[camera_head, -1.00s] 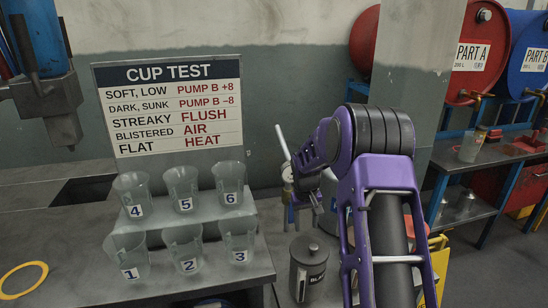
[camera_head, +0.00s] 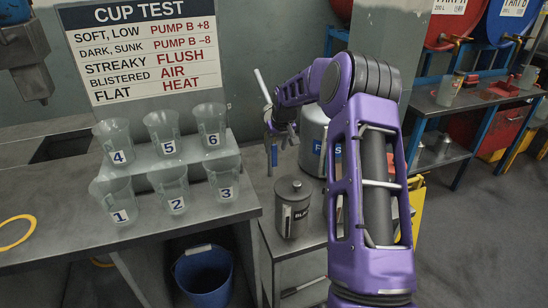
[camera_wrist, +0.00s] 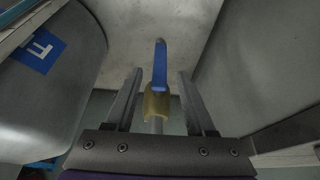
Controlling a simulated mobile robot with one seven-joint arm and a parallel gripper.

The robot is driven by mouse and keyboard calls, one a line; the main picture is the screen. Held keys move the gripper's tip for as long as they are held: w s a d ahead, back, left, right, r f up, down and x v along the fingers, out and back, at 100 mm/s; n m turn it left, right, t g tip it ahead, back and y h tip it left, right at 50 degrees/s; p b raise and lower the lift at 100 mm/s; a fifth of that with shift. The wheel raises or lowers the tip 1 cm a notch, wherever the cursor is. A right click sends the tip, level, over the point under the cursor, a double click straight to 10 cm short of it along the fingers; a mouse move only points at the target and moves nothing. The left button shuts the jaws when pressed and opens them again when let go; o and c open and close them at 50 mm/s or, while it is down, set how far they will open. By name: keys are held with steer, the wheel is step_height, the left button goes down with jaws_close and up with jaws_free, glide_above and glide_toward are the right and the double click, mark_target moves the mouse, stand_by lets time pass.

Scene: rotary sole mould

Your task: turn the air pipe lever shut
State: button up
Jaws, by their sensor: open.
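The air pipe lever (camera_wrist: 160,66) is a blue handle on a brass valve body (camera_wrist: 157,102), which sits on a thin grey pipe (camera_wrist: 156,125). In the wrist view the lever runs straight away from the valve, in line with the pipe. My gripper (camera_wrist: 160,73) is open, with one finger on each side of the valve and lever and a visible gap on both sides. In the head view a blue lever (camera_head: 274,156) hangs below my gripper, which is small and partly hidden by my purple arm there.
A grey tank (camera_head: 314,130) with a blue label stands behind my arm; a tank with a blue label (camera_wrist: 38,50) fills the wrist view's left. A dark lidded canister (camera_head: 292,212) stands on the small table. Numbered cups (camera_head: 167,185) and a blue bucket (camera_head: 204,278) are left.

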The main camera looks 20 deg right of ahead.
mark_target(275, 153)
steer(key=x, duration=0.6)
steer(key=shift+r, duration=0.1)
jaws_close()
stand_by(1.2)
